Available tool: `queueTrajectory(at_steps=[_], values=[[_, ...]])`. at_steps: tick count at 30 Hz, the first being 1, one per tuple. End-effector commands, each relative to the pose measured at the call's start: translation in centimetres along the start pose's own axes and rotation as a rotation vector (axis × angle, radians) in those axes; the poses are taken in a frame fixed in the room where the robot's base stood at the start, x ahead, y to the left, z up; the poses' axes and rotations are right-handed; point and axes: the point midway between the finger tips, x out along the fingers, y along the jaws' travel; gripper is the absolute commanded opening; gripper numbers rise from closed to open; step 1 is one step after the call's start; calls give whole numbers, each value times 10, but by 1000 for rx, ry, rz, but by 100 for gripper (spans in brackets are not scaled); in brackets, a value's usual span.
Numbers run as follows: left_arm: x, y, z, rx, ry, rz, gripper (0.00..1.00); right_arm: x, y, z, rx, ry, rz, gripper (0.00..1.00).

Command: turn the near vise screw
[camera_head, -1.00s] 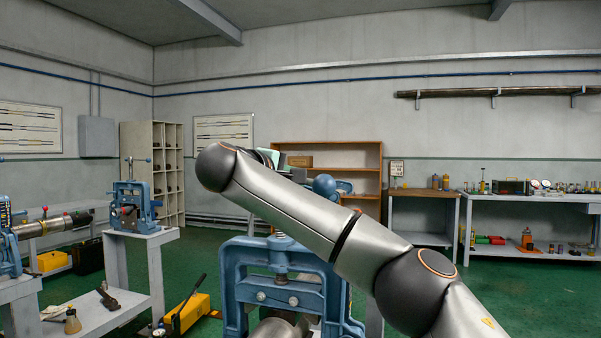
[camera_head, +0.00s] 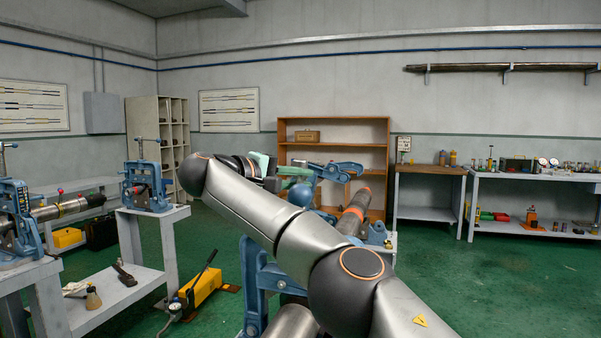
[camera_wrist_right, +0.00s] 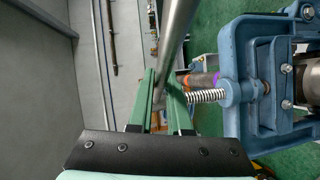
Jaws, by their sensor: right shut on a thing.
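The near vise (camera_head: 254,282) is a blue frame at the bottom middle of the head view, partly hidden by my right arm. In the right wrist view its blue body (camera_wrist_right: 242,62) is at the right, with the threaded screw (camera_wrist_right: 207,96) running out of it to the left. A grey handle bar (camera_wrist_right: 176,40) crosses the screw's end. My right gripper (camera_wrist_right: 161,84) has green fingers shut on this bar, one on each side. In the head view the right gripper (camera_head: 293,171) is small and partly hidden behind my arm. A blue ball (camera_head: 301,194) shows close by. My left gripper is out of view.
A grey pipe (camera_head: 293,325) lies at the near vise. Another blue vise (camera_head: 336,170) with a pipe (camera_head: 355,208) stands behind. A bench with a blue vise (camera_head: 145,186) and a yellow pump (camera_head: 200,290) are at left. Green floor is clear at right.

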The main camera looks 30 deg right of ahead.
Motion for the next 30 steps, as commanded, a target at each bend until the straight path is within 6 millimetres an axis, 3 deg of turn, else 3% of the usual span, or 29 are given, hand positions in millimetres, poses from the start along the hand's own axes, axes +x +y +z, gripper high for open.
queueTrajectory(at_steps=[1, 24, 25, 30], values=[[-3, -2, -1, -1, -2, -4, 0, -3, 12, -3, 11, 9, 21, 0], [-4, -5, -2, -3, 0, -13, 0, -2, 10, -3, 13, -13, 25, 0], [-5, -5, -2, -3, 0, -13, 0, -2, 10, -3, 13, -13, 26, 20], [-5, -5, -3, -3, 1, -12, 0, -2, 9, -3, 13, -14, 23, 39]])
